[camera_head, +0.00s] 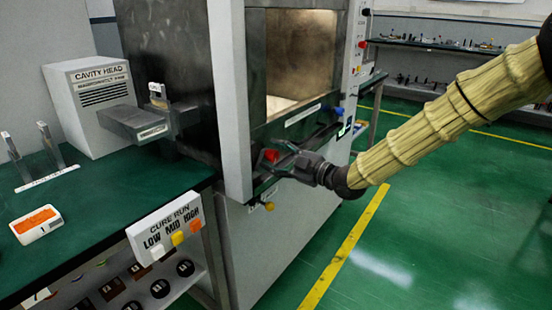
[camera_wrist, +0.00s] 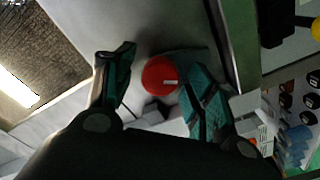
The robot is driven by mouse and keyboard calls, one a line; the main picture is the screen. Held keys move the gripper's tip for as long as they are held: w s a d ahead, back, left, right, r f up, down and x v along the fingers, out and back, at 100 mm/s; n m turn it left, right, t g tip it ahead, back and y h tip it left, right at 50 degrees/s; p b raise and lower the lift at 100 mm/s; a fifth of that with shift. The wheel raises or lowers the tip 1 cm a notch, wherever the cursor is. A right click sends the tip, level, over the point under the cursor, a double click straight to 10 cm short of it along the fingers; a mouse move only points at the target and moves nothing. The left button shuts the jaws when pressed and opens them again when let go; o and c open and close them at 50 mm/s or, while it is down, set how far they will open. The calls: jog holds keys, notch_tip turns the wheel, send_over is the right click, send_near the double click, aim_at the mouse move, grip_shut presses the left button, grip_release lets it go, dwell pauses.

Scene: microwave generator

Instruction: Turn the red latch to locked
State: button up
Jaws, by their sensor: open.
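The red latch (camera_head: 270,155) shows as a small red knob on the front of the machine, under the lower edge of the chamber opening. In the wrist view the red latch (camera_wrist: 158,78) is a round red cap with a small pale mark. My gripper (camera_head: 281,159) is at the latch, coming from the right, and partly hides it. In the wrist view my gripper (camera_wrist: 150,62) is open, with one finger on either side of the red cap. The right finger lies very close to the cap; I cannot tell whether it touches.
The chamber opening (camera_head: 300,50) is above my gripper. A blue knob (camera_head: 339,110) is at its lower right and a yellow knob (camera_head: 269,206) below. A green bench (camera_head: 110,210) with a cure-run button panel (camera_head: 168,230) stands left. Green floor at right is clear.

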jog(key=shift+w+a, duration=0.1)
jog(key=shift+a, duration=0.05)
jog(key=c, duration=1)
jog(key=shift+c, duration=0.2)
